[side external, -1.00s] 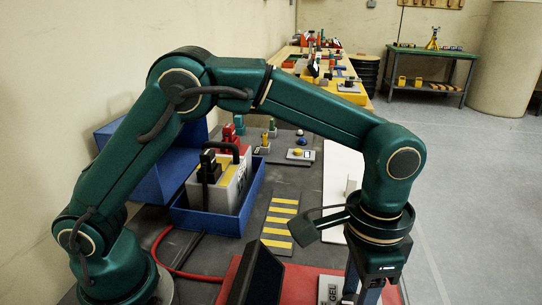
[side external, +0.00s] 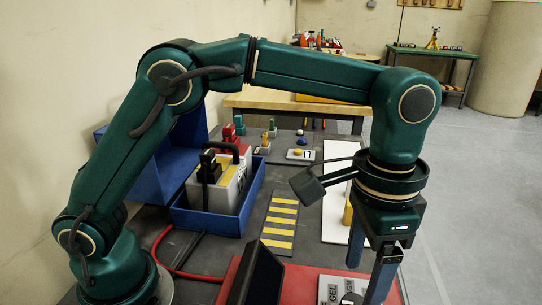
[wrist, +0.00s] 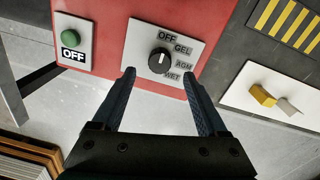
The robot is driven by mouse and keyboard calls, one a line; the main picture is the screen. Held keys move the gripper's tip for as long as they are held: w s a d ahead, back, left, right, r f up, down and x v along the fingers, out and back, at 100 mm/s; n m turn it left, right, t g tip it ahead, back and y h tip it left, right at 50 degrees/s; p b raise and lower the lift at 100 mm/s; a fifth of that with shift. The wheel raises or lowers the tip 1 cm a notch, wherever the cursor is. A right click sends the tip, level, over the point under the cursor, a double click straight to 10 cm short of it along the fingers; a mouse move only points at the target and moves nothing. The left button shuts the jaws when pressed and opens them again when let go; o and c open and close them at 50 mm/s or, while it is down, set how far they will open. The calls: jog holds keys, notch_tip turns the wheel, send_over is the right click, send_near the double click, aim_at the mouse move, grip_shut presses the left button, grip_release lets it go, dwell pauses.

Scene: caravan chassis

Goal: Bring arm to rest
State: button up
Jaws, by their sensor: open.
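My gripper (side external: 362,283) is open and empty, pointing down over the front right of the red panel. In the wrist view its two fingers (wrist: 159,72) stand apart, one on either side of a black rotary knob (wrist: 160,60). The knob sits on a white plate marked OFF, GEL, AGM and WET, below the fingers. No contact shows. In the side view the plate (side external: 331,288) is partly hidden by the gripper.
A green button (wrist: 70,38) above an OFF label is on the red panel (wrist: 101,12). A white plate holds a yellow switch (wrist: 262,95) and a pale one. A blue tray (side external: 215,213) holds a battery-like box. A black upright piece (side external: 262,275) stands left of the gripper. Floor at right is clear.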

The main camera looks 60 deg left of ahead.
aim_at(355, 303)
notch_tip(355, 303, down, 5)
jog(key=shift+s+f, duration=0.1)
jog(key=shift+f, duration=0.05)
jog(key=shift+m, duration=0.8)
dwell(0.3)
